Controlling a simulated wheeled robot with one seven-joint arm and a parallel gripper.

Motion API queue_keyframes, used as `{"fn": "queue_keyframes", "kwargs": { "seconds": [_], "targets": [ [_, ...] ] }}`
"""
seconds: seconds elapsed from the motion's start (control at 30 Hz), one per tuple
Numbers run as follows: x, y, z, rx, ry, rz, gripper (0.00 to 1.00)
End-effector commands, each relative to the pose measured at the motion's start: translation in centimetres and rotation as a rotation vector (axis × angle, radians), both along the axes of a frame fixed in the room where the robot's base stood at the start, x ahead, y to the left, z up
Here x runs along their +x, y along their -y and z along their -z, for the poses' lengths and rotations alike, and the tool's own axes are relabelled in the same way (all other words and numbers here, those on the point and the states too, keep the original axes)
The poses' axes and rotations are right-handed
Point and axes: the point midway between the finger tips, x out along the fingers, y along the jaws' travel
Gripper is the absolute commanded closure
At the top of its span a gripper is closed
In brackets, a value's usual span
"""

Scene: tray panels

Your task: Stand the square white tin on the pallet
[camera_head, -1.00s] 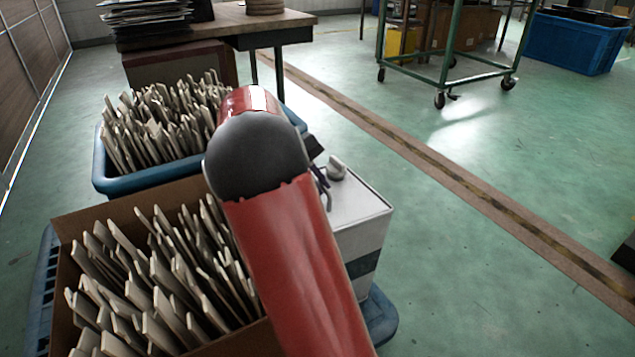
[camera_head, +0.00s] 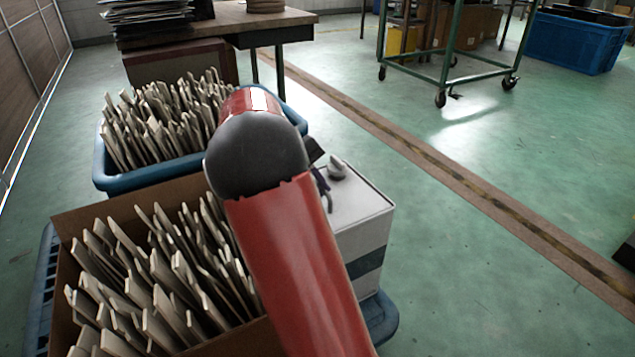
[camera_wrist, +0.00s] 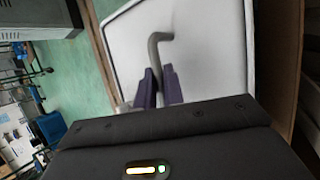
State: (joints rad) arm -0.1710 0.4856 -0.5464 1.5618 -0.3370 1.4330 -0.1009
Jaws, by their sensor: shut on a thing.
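The square white tin (camera_head: 361,226) has a dark band low on its side and a small pale cap on top. It stands upright on or just above the blue pallet (camera_head: 384,318), beside the cardboard box; its base edge is partly hidden by my arm, so contact is unclear. In the wrist view the tin's white top (camera_wrist: 205,35) fills the upper middle, with a grey bent handle (camera_wrist: 156,48). My gripper (camera_wrist: 160,85) has its purple fingers shut on that handle. In the head view the gripper (camera_head: 323,182) is mostly hidden behind my red arm.
A cardboard box (camera_head: 85,215) full of upright pale panels sits left of the tin on the pallet. A blue crate (camera_head: 150,180) of similar panels is behind it. A table (camera_head: 225,25) stands at the back. Green floor is open to the right.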

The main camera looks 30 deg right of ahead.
Motion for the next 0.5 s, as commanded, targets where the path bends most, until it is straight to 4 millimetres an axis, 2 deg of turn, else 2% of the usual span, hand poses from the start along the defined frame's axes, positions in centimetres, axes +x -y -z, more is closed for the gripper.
{"fn": "queue_keyframes", "kwargs": {
  "seconds": [0.5],
  "targets": [
    [-0.11, 0.0, 1.1, 0.003, -0.004, 0.003, 1.0]
  ]
}}
